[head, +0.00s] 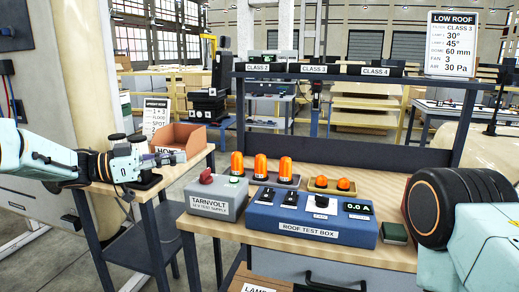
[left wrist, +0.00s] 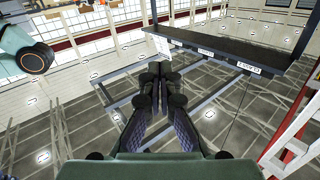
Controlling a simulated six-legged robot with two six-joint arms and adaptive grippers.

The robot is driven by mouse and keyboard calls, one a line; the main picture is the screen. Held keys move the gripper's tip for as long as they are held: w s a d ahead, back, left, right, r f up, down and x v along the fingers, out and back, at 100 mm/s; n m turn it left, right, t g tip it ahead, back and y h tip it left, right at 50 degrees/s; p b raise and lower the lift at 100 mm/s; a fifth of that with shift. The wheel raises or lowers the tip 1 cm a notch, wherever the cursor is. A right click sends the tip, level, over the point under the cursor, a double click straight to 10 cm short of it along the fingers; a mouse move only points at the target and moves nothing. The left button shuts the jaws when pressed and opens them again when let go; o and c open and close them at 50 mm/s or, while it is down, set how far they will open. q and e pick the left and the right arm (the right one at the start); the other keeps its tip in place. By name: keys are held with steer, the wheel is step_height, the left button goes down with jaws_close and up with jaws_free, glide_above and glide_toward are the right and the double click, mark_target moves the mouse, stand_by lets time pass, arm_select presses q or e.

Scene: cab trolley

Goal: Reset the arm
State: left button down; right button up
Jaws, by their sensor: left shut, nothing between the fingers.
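My left arm comes in from the left in the head view, pale teal and stretched level. Its gripper (head: 176,158) is shut and empty, in front of the orange bin (head: 190,136) on the small side table (head: 152,186). It is left of and a little above the grey Tarnvolt supply box (head: 216,211). In the left wrist view the gripper's dark fingers (left wrist: 160,74) are together with nothing between them. My right arm shows only as a teal link at the lower right of the head view; its gripper is out of sight.
The bench (head: 410,262) bears the blue roof test box (head: 312,218), several orange lamps in a tray (head: 278,181), a yellow tray (head: 332,189) and a dark green block (head: 394,233). A dark shelf rail (head: 350,73) with class labels spans behind. A gap separates bench and side table.

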arm_select(q)
steer(key=w+f+n+t+y, duration=0.2)
steer(key=w+f+n+t, duration=0.1)
steer(key=w+f+t, duration=0.15)
steer(key=s+a+f+n+y, duration=0.1)
steer(key=s+f+n+y, duration=0.5)
steer(key=f, duration=0.7)
steer(key=s+f+n+y, duration=0.45)
steer(key=s+f, duration=0.25)
steer(key=f, duration=0.7)
steer(key=s+f+g+y, duration=0.2)
steer(key=s+f+g, duration=0.3)
steer(key=s, duration=1.4)
steer(key=s+a+f+n+g+y, duration=0.1)
steer(key=s+f+g, duration=0.4)
steer(key=s, duration=1.5)
steer(key=shift+a+f+g+y, duration=0.2)
steer(key=shift+g+y, duration=0.25)
steer(key=shift+y, duration=0.2)
